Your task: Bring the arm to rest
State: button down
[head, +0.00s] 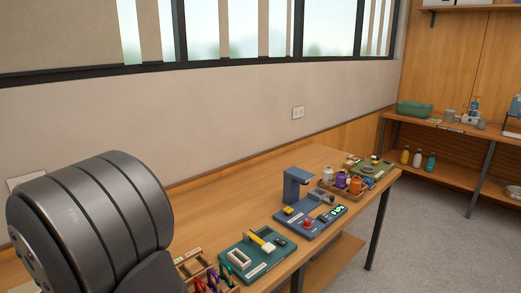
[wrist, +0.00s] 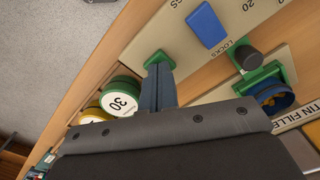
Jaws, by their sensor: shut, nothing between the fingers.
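In the wrist view my gripper (wrist: 158,68) shows as two narrow dark blue-grey fingers side by side, shut with nothing held. The fingers reach out over a wooden bench top and a pale labelled board (wrist: 205,65). A green piece shows right at the fingertips; whether they touch it I cannot tell. In the head view a large dark grey rounded part of my arm fills the lower left, and the gripper is out of that picture.
Round containers, one green marked 30 (wrist: 122,100), lie left of the fingers. A blue block (wrist: 207,27) is on the board. The wooden bench (head: 315,160) carries a green board (head: 270,265), a blue stand (head: 297,186) and a tray of bottles (head: 327,186). A window and wall are behind.

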jog(key=shift+d, duration=0.1)
dwell(0.6)
jog(key=shift+r, duration=1.2)
jog(key=shift+r, duration=2.55)
jog(key=shift+f, duration=3.2)
jog(key=c, duration=2.2)
grip_release()
